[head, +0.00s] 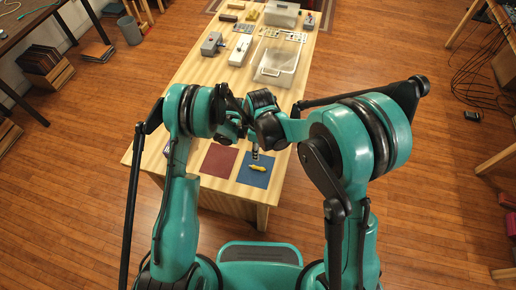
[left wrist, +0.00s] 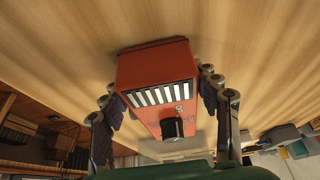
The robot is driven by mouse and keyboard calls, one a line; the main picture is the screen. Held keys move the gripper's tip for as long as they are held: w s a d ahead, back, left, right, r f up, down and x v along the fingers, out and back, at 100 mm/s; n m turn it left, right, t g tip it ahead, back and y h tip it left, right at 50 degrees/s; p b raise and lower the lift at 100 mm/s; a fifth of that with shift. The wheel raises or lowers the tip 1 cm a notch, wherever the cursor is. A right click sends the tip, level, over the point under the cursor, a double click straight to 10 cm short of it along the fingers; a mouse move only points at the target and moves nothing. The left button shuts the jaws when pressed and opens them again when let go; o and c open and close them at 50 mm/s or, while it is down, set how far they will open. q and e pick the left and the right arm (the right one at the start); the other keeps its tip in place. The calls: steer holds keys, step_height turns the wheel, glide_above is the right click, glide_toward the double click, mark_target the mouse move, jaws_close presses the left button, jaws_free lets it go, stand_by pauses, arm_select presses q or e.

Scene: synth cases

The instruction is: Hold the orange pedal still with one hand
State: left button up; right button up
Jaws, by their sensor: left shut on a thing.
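The orange pedal (left wrist: 150,66) is a boxy case with a striped white-and-black panel and a dark knob, in the middle of the left wrist view. My left gripper (left wrist: 163,94) has a finger on each side of the pedal and is shut on it. The pedal is against or close to the wooden table top. In the head view the pedal and the left fingers are hidden behind my arms. My right gripper (head: 255,153) points down above the blue mat, just behind a small yellow thing (head: 258,168); its jaw gap is too small to read.
A dark red mat (head: 220,160) lies left of the blue mat (head: 257,176). Farther along the table (head: 205,72) are a clear bin (head: 274,70), grey and white pedals (head: 240,50), and several small items. Cables hang at the right.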

arm_select(q)
steer(key=o, duration=1.5)
steer(key=v, duration=1.2)
step_height(320, 180, up, 10)
steer(key=p, duration=0.6)
